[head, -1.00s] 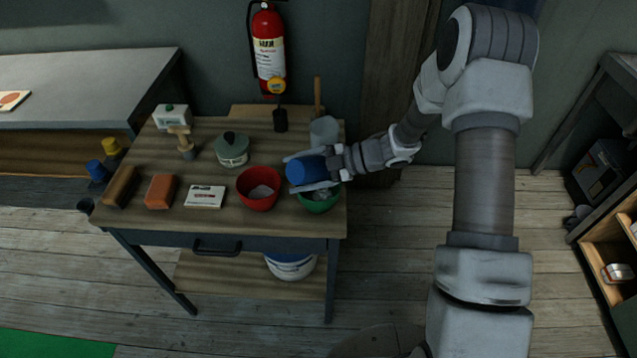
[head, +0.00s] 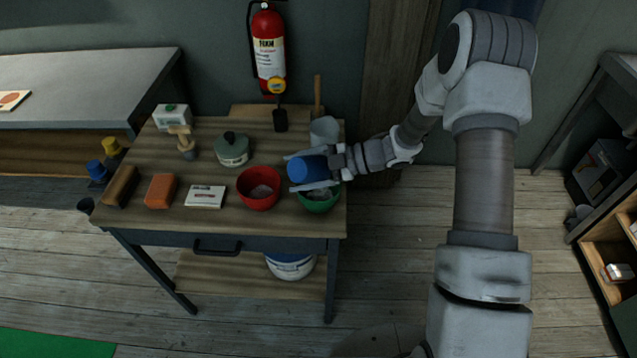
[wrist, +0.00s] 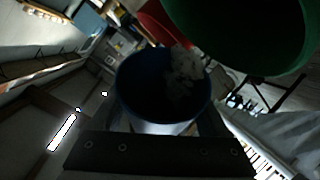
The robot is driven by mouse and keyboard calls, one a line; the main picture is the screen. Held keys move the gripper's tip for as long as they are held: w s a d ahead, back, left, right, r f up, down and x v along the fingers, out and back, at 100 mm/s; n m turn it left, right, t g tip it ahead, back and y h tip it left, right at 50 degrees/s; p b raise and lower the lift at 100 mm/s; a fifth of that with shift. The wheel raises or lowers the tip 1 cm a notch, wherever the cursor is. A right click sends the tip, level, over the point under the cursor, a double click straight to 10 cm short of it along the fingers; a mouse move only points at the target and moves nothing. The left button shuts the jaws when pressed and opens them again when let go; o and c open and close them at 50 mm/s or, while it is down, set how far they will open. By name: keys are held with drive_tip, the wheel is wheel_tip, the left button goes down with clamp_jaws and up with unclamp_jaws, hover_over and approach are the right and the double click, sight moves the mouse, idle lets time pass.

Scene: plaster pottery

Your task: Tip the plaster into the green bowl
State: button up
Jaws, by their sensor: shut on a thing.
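My gripper (head: 299,171) is shut on a blue cup (head: 308,169), one finger on each side. The cup is tilted onto its side above the green bowl (head: 319,205), at the right front of the wooden table. In the wrist view the mouth of the blue cup (wrist: 143,88) shows, with pale lumps of plaster (wrist: 184,74) at its rim side nearest the green bowl (wrist: 245,38). Pale material also shows in the green bowl in the head view, partly hidden by the cup and gripper.
A red bowl (head: 259,198) with pale content stands just left of the green bowl. A grey-green lidded pot (head: 232,152), an orange block (head: 160,191), a white box (head: 205,196) and a grey container (head: 324,131) stand around. Clear floor lies right of the table.

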drive_tip(key=shift+w+d+r+m+y, duration=0.15)
drive_tip(key=shift+d+r+m+y, duration=0.05)
drive_tip(key=shift+m+y, duration=0.25)
idle(1.2)
idle(0.5)
drive_tip(key=shift+a+n+h, duration=0.15)
drive_tip(key=shift+n+h, duration=0.1)
drive_tip(key=shift+n, duration=0.1)
drive_tip(key=shift+s+a+f+n+h, duration=0.3)
drive_tip(key=shift+f+n+h, duration=0.1)
drive_tip(key=shift+h, duration=0.3)
drive_tip(key=shift+s+a+n+t+h+b, duration=0.15)
drive_tip(key=shift+n+t+h+b, duration=0.15)
drive_tip(key=shift+h+b, duration=0.15)
drive_tip(key=shift+r, duration=0.15)
